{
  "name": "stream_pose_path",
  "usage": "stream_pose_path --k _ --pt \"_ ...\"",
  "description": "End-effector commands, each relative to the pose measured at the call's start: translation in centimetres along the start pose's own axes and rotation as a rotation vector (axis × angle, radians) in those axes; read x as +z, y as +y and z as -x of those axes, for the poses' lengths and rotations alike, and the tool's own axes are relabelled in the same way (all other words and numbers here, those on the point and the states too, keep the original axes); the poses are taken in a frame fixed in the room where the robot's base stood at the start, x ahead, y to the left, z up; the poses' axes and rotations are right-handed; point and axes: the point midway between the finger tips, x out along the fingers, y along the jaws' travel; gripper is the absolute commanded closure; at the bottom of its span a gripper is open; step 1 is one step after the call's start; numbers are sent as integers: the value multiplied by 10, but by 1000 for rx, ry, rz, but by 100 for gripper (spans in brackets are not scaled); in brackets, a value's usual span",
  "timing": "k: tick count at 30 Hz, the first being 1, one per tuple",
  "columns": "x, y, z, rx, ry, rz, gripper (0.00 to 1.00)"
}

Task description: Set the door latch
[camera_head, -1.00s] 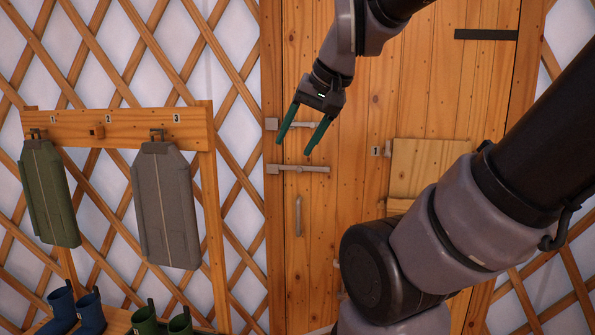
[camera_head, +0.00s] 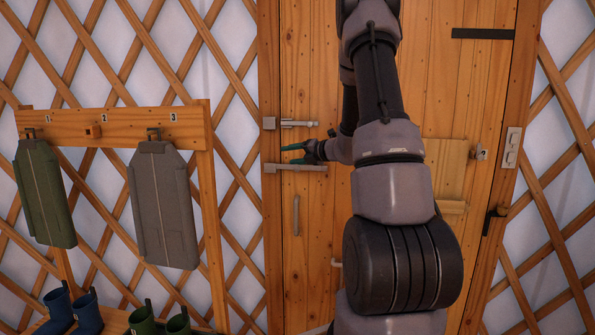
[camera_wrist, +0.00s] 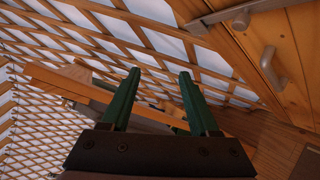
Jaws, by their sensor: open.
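The wooden door (camera_head: 345,90) has two pale metal bar latches near its left edge. The upper latch (camera_head: 298,123) and the lower latch (camera_head: 305,168) both lie level, their left ends at brackets on the frame. My gripper (camera_head: 288,154) is in front of the door between the two latches, fingers pointing left, close above the lower bar. I cannot tell whether it touches. In the wrist view my green-fingered gripper (camera_wrist: 158,75) is open, with nothing between its fingers. A latch bar (camera_wrist: 232,14) shows at the top right there, outside the fingers.
A vertical door handle (camera_head: 297,215) is below the latches; it also shows in the wrist view (camera_wrist: 272,68). A rack (camera_head: 205,135) with two hanging garments stands left, boots (camera_head: 60,312) below. A wooden panel (camera_head: 446,165) and dark lever (camera_head: 492,218) are right.

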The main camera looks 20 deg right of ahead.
Motion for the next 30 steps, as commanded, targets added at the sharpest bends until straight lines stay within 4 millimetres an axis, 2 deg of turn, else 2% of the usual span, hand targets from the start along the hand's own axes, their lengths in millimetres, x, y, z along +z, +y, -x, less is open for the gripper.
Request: stream_pose_path --k 1,3,6,9,14,24,30 --pt "11 -33 -2 -25 -61 -116 39" --pt "26 -65 -2 -43 -141 -245 39" --pt "38 -98 1 -59 -223 -370 39" --pt "45 -113 2 -63 -265 -429 39" --pt "49 -118 -11 -63 -275 -443 39" --pt "64 -125 -71 -63 -272 -439 39" --pt "70 -128 -94 -63 -273 -439 39"
